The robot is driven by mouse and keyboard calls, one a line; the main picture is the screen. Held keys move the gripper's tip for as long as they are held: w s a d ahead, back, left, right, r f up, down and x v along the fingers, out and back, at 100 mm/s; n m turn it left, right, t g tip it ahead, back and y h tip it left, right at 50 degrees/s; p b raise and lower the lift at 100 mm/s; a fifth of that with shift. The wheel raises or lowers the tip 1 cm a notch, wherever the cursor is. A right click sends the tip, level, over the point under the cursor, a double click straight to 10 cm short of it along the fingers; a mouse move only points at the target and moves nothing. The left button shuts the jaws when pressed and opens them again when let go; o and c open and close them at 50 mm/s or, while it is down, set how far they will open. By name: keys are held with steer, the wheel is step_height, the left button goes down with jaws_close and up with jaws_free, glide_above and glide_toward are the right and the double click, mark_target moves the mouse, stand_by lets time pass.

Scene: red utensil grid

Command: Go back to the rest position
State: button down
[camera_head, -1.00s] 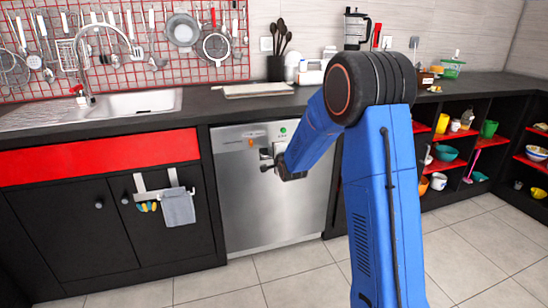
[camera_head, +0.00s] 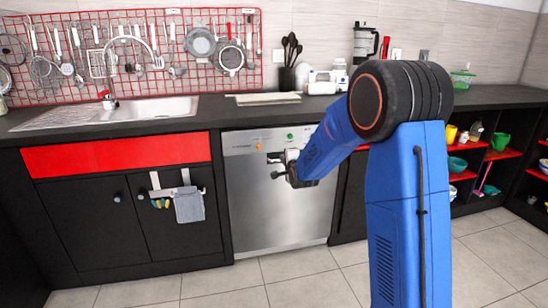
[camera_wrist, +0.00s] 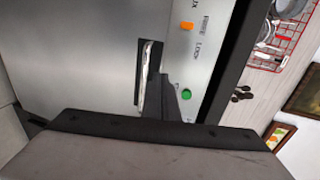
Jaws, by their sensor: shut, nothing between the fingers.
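My gripper (camera_head: 282,173) is in front of the upper part of the steel dishwasher (camera_head: 285,215) in the head view, at the end of my blue arm. It looks small and partly turned away there. Its fingers are shut with nothing between them. In the wrist view the dishwasher front (camera_wrist: 80,50) fills the left and middle, with its handle recess, an orange button (camera_wrist: 187,26) and a green button (camera_wrist: 186,94). Whether the gripper touches the dishwasher cannot be told.
The black counter (camera_head: 225,110) runs above the dishwasher, with a sink (camera_head: 150,108) at left. A grey towel (camera_head: 188,206) hangs on the dark cabinet. Open shelves (camera_head: 500,155) stand at right. The tiled floor (camera_head: 300,282) in front is clear.

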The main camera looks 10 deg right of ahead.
steer(key=s+r+n+g, duration=0.3)
steer(key=s+n, duration=0.1)
steer(key=s, duration=0.9)
steer(key=s+r+n+g, duration=0.2)
steer(key=s+r+n, duration=0.2)
steer(key=s, duration=0.9)
steer(key=s+f+n+g, duration=0.2)
steer(key=s+n, duration=0.3)
steer(key=s, duration=1.2)
steer(key=s+f+n+g, duration=0.3)
steer(key=s+n, duration=0.1)
steer(key=s, duration=1.3)
steer(key=shift+s+d+f+n+g, duration=0.15)
steer(key=shift+s+d+n+g, duration=0.15)
steer(key=shift+n, duration=0.1)
